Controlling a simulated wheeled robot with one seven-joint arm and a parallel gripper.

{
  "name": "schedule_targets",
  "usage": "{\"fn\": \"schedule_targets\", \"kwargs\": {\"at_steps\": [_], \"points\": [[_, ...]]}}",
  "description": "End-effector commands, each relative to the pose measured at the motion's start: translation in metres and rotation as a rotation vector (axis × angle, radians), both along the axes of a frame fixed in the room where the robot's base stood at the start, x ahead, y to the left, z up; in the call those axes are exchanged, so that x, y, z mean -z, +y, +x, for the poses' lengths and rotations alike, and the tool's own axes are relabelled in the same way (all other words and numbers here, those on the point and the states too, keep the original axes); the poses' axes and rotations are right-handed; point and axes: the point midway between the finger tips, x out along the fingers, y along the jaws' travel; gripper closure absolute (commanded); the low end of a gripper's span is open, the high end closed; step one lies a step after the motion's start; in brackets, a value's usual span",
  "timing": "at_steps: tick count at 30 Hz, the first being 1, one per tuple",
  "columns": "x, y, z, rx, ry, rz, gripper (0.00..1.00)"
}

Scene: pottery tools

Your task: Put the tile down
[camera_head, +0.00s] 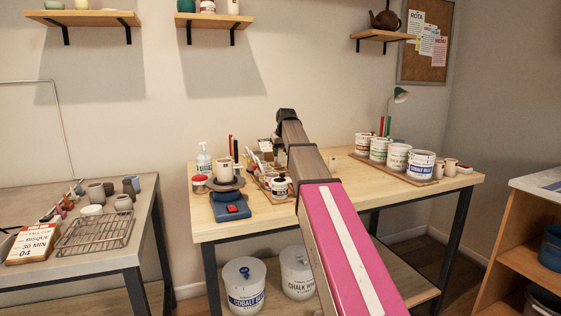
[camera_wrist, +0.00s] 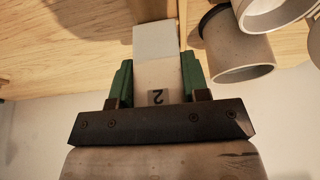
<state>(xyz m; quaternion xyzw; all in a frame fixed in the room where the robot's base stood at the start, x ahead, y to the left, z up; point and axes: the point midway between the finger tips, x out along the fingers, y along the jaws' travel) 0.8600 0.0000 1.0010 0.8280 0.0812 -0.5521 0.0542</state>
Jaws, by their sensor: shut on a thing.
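The tile (camera_wrist: 156,42) is a flat pale piece, blue-grey at its far end and cream nearer my gripper, with a dark "2" mark near its base. My gripper (camera_wrist: 157,78) is shut on it, with a green finger on each side. The wooden tabletop (camera_wrist: 80,45) shows behind the tile in the wrist view; I cannot tell whether they touch. In the head view my arm reaches over the middle workbench (camera_head: 330,178) and hides my gripper; I cannot make out the tile for certain there.
A grey cup with a dark rim (camera_wrist: 238,52) is close right of the tile in the wrist view, with paler cups beyond.

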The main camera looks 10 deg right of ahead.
Motion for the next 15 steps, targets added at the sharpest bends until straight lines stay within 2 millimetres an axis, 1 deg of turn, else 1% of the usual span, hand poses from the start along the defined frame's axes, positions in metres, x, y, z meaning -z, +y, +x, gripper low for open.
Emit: {"fn": "schedule_targets", "kwargs": {"at_steps": [9, 15], "points": [[0.037, 0.000, -0.001, 0.000, 0.002, 0.000, 0.86], [0.039, 0.000, 0.000, 0.000, 0.000, 0.000, 0.86]]}}
